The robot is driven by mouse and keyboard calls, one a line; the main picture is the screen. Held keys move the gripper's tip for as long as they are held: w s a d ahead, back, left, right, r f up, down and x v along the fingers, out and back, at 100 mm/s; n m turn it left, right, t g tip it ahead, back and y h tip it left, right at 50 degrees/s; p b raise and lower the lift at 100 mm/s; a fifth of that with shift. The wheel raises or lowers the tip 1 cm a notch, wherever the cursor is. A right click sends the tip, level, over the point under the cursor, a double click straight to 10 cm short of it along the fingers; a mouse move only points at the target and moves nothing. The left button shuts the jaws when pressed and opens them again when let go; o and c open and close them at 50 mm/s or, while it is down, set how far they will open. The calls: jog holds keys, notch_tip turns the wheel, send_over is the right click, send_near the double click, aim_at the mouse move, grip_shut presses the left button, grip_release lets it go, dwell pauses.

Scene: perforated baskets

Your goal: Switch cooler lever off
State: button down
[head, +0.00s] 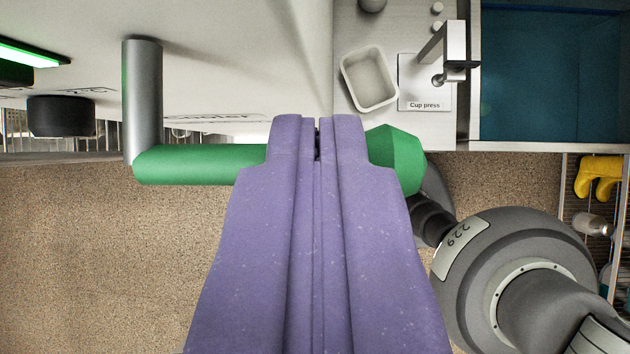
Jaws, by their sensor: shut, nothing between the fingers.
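The cooler lever (200,164) has a green grip lying level across the picture, with a grey metal arm (143,95) joining its left end to the white cooler front (230,60). My gripper (317,125) is purple and shut, with nothing between its fingers. It lies over the right half of the green grip and hides part of it; the faceted green end (398,160) shows to its right. I cannot tell whether the fingers touch the grip.
A black knob (60,116) and a lit green display (30,55) are on the cooler at left. A counter at upper right holds a white tub (369,79), a tap-like cup press (440,60) and a blue basin (550,70). Yellow boots (598,175) hang at right. Speckled floor lies below.

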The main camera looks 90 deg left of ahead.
notch_tip(320, 180, down, 10)
jog(key=w+a+m+t+y+b, duration=0.1)
jog(key=m+t+y+b, duration=0.4)
jog(key=b, duration=3)
jog(key=w+m+t, duration=0.1)
jog(key=t, duration=0.6)
jog(key=shift+a+t+y, duration=0.25)
jog(key=shift+t+y, duration=0.05)
